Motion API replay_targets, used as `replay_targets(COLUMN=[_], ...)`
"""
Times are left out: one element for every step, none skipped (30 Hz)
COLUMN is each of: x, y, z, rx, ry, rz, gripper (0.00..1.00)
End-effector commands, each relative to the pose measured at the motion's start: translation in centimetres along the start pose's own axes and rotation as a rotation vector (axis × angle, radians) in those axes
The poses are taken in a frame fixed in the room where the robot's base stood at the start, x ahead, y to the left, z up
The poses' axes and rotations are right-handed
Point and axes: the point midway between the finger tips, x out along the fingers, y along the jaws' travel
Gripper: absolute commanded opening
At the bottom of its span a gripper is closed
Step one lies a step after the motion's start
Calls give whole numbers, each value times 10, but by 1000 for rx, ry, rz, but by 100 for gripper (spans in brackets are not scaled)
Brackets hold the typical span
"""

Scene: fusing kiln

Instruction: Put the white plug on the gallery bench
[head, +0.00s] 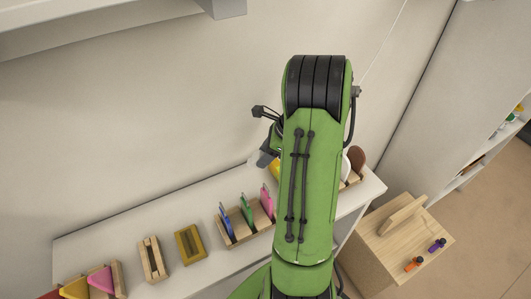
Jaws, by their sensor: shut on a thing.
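My gripper (267,157) shows only as a dark grey end past the left side of my green arm, above the back of the long white bench. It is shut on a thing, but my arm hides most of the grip. A small pale patch shows beside the gripper; I cannot tell whether it is the white plug. No white plug shows clearly elsewhere. The long white bench (215,262) runs along the wall; I cannot tell from this view whether it is the gallery bench.
The bench bears a rack (250,218) of blue, green and pink pieces, wooden holders (153,259), and yellow and pink pieces (100,279) at left. A brown disc (357,157) stands right of my arm. A wooden box (385,248) at right bears an orange plug (413,264) and a purple plug (437,245).

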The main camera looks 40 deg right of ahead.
Motion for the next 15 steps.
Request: replay_targets(x=[9,11,13,14,14,14,14,13,13,13,12,12,12,12,12], y=[0,0,0,0,0,0,0,0,0,0,0,0,0,0,0], z=[-5,-6,-7,-7,-8,-8,-8,-7,-7,-7,-7,-7,-7,-7,-6], rx=[-1,-1,-1,0,0,0,0,0,0,0,0,0,0,0,0], ry=[5,8,11,12,14,14,15,15,15,15,15,14,14,14,14], rz=[0,0,0,-1,-1,-1,-1,-1,-1,-1,-1,-1,-1,-1,-1], gripper=[15,15,15,15,15,15,15,15,15,15,15,15,15,15,15])
